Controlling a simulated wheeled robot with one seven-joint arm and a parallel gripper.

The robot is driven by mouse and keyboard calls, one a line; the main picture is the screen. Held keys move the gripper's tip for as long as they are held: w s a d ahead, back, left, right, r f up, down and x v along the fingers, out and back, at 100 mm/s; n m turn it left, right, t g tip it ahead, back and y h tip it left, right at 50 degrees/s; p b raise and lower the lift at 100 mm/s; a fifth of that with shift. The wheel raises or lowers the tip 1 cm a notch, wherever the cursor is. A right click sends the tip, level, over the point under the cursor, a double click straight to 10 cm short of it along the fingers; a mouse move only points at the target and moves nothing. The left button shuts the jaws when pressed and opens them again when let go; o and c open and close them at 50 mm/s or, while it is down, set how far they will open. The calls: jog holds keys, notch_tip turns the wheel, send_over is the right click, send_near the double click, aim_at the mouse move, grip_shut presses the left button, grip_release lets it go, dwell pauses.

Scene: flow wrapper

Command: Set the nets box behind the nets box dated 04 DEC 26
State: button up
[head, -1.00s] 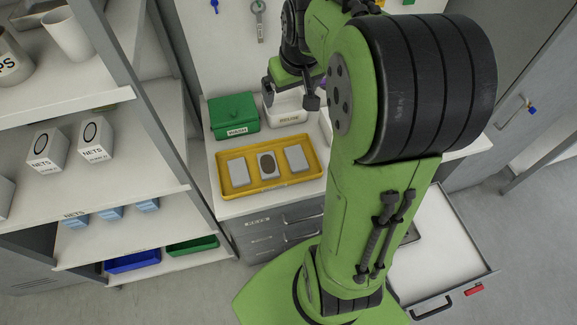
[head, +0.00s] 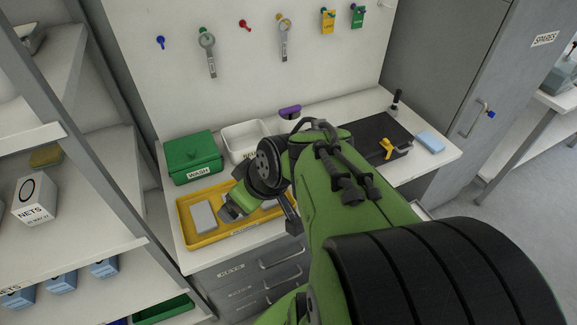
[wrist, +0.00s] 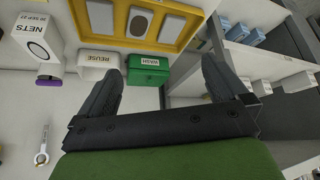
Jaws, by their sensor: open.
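A white nets box (head: 32,198) with a black oval stands on the middle shelf at the left of the head view. Its date is too small to read surely. Another nets box (wrist: 38,38) stands on the worktop at the upper left of the wrist view, beside the white bin. Its date looks like SEP 27. In the head view my arm hides it. I cannot make out a date of 04 DEC 26 on any box. My gripper (wrist: 163,65) is open and empty, above the worktop near the yellow tray.
The yellow tray (head: 187,229) holds grey blocks. A green WASH box (head: 192,155) and a white bin (head: 238,133) stand behind it. A purple item (head: 290,112) lies beyond my arm. Light blue boxes (head: 62,282) sit on the lower shelf. A shelf post separates shelves and worktop.

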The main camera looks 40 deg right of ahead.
jog(key=w+d+f+m+t+b, duration=0.2)
jog(key=w+d+f+t+b, duration=0.15)
jog(key=d+f+b, duration=0.7)
jog(key=s+d+f+m+t+h+b, duration=0.1)
jog(key=s+d+m+t+h, duration=0.15)
jog(key=d, duration=0.55)
jog(key=s+d+f+m+t+h+b, duration=0.1)
jog(key=s+d+f+t+h, duration=0.15)
jog(key=d, duration=0.55)
jog(key=shift+g, duration=0.45)
jog(key=x, duration=1)
jog(key=r+x, duration=0.1)
jog(key=x, duration=0.4)
jog(key=shift+w+a+f, duration=0.1)
jog(key=shift+w+a, duration=0.15)
jog(key=shift+w, duration=0.1)
jog(key=c, duration=1.1)
notch_tip(320, 180, up, 10)
jog(key=p, duration=0.3)
jog(key=shift+c, duration=0.3)
